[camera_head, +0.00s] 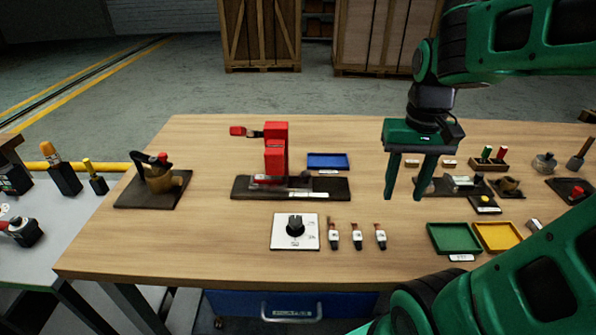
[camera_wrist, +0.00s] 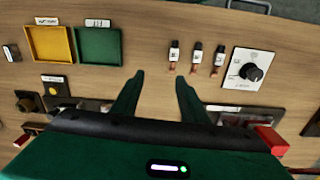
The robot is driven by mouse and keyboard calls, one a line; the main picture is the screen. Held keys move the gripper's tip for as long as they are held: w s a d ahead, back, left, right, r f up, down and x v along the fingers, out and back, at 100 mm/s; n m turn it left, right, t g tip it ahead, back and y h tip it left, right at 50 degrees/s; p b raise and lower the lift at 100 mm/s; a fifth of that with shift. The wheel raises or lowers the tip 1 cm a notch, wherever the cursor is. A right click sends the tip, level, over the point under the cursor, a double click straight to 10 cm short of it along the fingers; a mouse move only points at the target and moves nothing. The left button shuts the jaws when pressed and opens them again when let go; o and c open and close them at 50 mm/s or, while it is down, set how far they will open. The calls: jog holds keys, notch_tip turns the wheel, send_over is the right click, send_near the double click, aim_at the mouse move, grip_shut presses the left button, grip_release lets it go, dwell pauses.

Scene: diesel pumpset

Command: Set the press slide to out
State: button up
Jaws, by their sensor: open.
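The press is red with a red-tipped lever and stands on a dark base; its red column (camera_head: 276,150) is left of centre on the table in the head view. A pale plate, probably the press slide (camera_head: 268,182), lies at the column's foot; I cannot tell its exact position. My gripper (camera_head: 404,197) is open and empty, pointing down above the table to the right of the press. In the wrist view my gripper (camera_wrist: 160,75) shows two spread green fingers with bare wood between them. A red part of the press (camera_wrist: 272,139) shows at lower right, the rest mostly hidden by my gripper.
A white dial panel (camera_head: 295,232) and several small labelled tools (camera_head: 357,237) lie in front of the press. A blue tray (camera_head: 328,162) is behind its base. A green tray (camera_head: 454,238) and a yellow tray (camera_head: 497,236) are at right. A brass device (camera_head: 160,178) stands at left.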

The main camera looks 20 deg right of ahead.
jog(key=w+a+r+n, duration=0.25)
jog(key=w+a, duration=0.25)
jog(key=w, duration=0.9)
send_near(306, 173)
jog(key=shift+n, duration=0.45)
notch_tip(306, 173, down, 8)
jog(key=shift+f, duration=0.1)
grip_shut()
